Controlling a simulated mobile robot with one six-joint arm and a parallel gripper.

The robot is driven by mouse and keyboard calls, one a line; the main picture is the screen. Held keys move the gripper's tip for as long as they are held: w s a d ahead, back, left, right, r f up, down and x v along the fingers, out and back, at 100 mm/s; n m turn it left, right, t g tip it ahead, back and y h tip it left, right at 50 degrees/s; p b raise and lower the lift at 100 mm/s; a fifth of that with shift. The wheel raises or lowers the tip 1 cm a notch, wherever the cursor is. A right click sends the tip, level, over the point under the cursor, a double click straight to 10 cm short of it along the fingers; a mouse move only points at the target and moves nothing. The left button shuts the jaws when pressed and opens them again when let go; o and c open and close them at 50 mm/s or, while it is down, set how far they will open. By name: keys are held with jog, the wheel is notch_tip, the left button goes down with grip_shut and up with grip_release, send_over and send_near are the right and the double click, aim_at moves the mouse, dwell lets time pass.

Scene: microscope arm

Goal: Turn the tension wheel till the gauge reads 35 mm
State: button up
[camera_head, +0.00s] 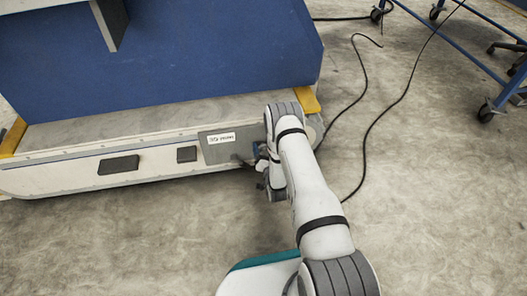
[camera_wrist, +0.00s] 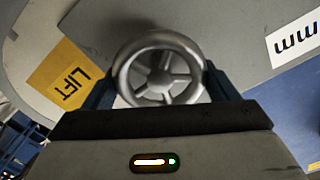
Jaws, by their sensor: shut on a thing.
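The tension wheel (camera_wrist: 160,78) is a grey metal handwheel with several spokes, in the middle of the wrist view. My gripper (camera_wrist: 158,88) is shut on it, with one dark blue finger on each side of the rim. In the head view my gripper (camera_head: 259,160) is at the right end of the long low unit, and my wrist hides the wheel there. The gauge label (camera_head: 222,139) is a white plate on a grey panel. It reads a number and mm, but the digits are too blurred to be sure. The wrist view shows only its "mm" (camera_wrist: 296,38).
A yellow LIFT label (camera_wrist: 68,75) is left of the wheel in the wrist view. Dark plates (camera_head: 118,165) sit on the low unit (camera_head: 60,176). A blue body (camera_head: 170,60) rises behind it. Cables (camera_head: 366,130) lie on the floor at right, near a wheeled blue frame (camera_head: 455,45).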

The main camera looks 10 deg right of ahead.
jog(key=shift+w+d+r+n, duration=0.1)
jog(key=shift+w+r+n, duration=0.15)
jog(key=shift+n, duration=0.25)
jog(key=n, duration=0.3)
jog(key=shift+r+n, duration=0.1)
jog(key=shift+n, duration=0.3)
jog(key=n, duration=0.5)
jog(key=shift+a+n+p, duration=0.3)
jog(key=shift+a, duration=0.05)
jog(key=o, duration=0.7)
jog(key=shift+c, duration=0.2)
jog(key=shift+o, duration=1.4)
jog(key=shift+s, duration=0.1)
